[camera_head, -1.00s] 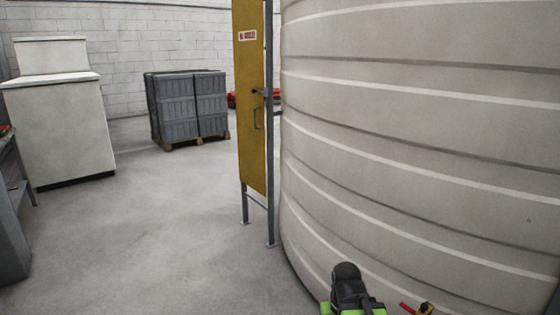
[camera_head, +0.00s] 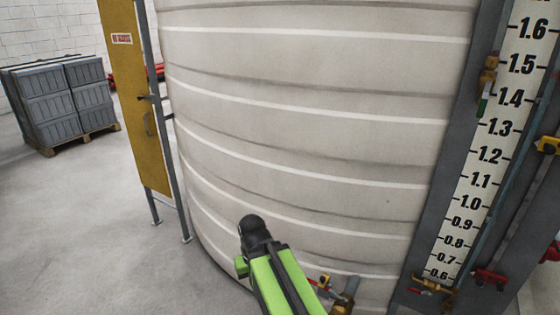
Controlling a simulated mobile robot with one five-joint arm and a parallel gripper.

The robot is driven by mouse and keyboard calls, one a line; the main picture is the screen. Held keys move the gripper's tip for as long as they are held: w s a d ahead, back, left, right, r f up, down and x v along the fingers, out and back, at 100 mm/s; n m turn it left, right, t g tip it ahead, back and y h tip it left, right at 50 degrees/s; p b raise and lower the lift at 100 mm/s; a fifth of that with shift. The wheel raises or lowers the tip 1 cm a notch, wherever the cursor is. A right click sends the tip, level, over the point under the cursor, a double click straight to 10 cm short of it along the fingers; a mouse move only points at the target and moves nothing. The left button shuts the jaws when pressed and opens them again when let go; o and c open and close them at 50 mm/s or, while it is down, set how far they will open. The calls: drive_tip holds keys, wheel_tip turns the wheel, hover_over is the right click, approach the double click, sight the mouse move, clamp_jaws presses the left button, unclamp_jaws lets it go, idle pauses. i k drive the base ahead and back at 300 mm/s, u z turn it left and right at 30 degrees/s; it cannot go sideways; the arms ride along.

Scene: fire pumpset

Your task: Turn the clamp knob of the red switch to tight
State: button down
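A small red fitting (camera_head: 490,278) sits low at the right, beside the bottom of the white level scale. It may be the red switch, but it is too small to tell, and I cannot make out a clamp knob on it. My green and black arm rises from the bottom middle, in front of the tank. Its rounded black end (camera_head: 252,230) is well left of the red fitting. I cannot make out fingers there, so whether my gripper is open or shut does not show.
A large ribbed beige tank (camera_head: 310,120) fills the middle. A red-handled valve (camera_head: 325,284) with brass pipework stands low in front of it. The numbered scale (camera_head: 490,155) and yellow fittings (camera_head: 548,145) are at right. A yellow panel (camera_head: 135,90) stands left, with open floor (camera_head: 90,220) beside it.

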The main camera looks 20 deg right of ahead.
sight(499, 286)
drive_tip(key=z, duration=3.65)
drive_tip(key=i, duration=0.05)
drive_tip(key=u, duration=1.35)
